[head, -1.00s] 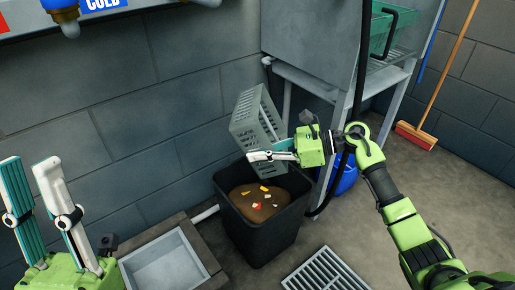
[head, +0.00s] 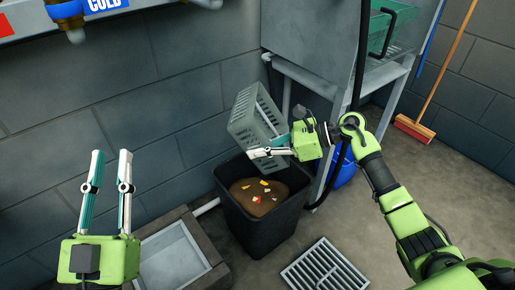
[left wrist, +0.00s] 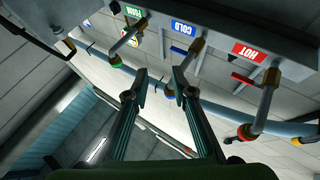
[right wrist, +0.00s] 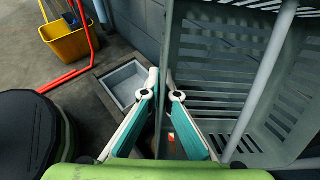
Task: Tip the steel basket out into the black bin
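The steel basket (head: 243,126) is a grey slotted box, held steeply tilted above the black bin (head: 262,235), its open side not clearly seen in the head view. My right gripper (head: 256,153) is shut on the basket's wall; the basket fills the right side of the right wrist view (right wrist: 215,50). Brown waste with red, yellow and pale bits (head: 255,203) lies in the bin. The basket's inside looks empty in the right wrist view. My left gripper (head: 110,158) is open and empty at the left, fingers pointing up; its fingers also show apart in the left wrist view (left wrist: 160,80).
A grey sink basin (head: 175,258) is left of the bin and a floor grate (head: 323,275) in front. A metal stand (head: 330,85) and a blue round container (head: 343,168) are to the right. Taps (left wrist: 190,50) line the wall. A broom (head: 414,130) leans further right.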

